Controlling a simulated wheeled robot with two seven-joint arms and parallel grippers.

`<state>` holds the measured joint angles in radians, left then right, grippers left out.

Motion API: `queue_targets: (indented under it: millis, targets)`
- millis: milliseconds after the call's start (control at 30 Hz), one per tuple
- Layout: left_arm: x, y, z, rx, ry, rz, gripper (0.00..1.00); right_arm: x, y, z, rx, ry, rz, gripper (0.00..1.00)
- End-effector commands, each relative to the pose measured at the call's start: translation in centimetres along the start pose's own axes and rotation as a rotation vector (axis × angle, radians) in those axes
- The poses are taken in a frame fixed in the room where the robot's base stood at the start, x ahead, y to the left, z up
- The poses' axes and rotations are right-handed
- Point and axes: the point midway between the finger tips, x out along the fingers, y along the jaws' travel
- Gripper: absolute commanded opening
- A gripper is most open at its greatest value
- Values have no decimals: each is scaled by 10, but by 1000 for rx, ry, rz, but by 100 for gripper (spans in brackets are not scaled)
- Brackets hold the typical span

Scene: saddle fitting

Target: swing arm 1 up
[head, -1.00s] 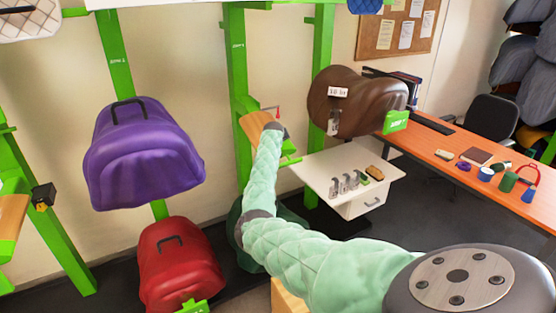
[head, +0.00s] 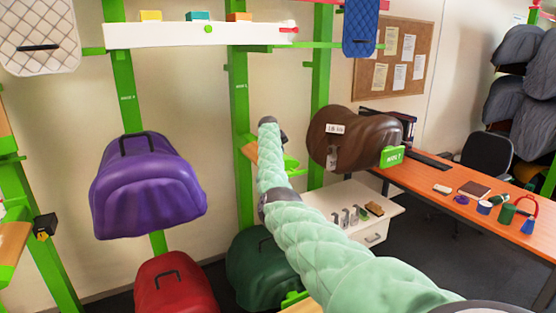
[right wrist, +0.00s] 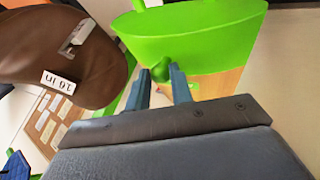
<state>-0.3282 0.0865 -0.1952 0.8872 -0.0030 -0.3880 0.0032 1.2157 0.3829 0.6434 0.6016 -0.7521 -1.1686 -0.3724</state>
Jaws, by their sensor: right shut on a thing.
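The swing arm, a green bracket with a wooden top (head: 250,151), sticks out from a green post, partly hidden behind my right arm in the head view. In the right wrist view its broad green end plate (right wrist: 195,35) and wooden part (right wrist: 218,84) are close ahead. My right gripper (right wrist: 162,84) is shut on a small green knob (right wrist: 160,70) at the plate's edge. In the head view its fingers are hidden behind my mint-green quilted arm. I cannot read a number on this swing arm. My left gripper is not in view.
A brown saddle (head: 345,138) with a tag hangs close on the right; it also shows in the right wrist view (right wrist: 60,50). A purple saddle (head: 148,185) is at left, a red one (head: 172,285) and a dark green one (head: 250,270) below. A white shelf (head: 160,35) runs above.

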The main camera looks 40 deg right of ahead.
Motion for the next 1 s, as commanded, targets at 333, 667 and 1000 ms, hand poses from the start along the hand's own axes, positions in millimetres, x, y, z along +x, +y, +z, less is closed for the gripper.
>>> queue_targets:
  millis: [333,667,1000]
  targets:
    - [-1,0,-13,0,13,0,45,-13,14,-15,-27,-50,-4,0]
    - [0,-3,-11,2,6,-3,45,-18,19,-21,-39,-70,-6,0]
    - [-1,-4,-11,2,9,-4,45,-19,21,-22,-39,-71,-6,0]
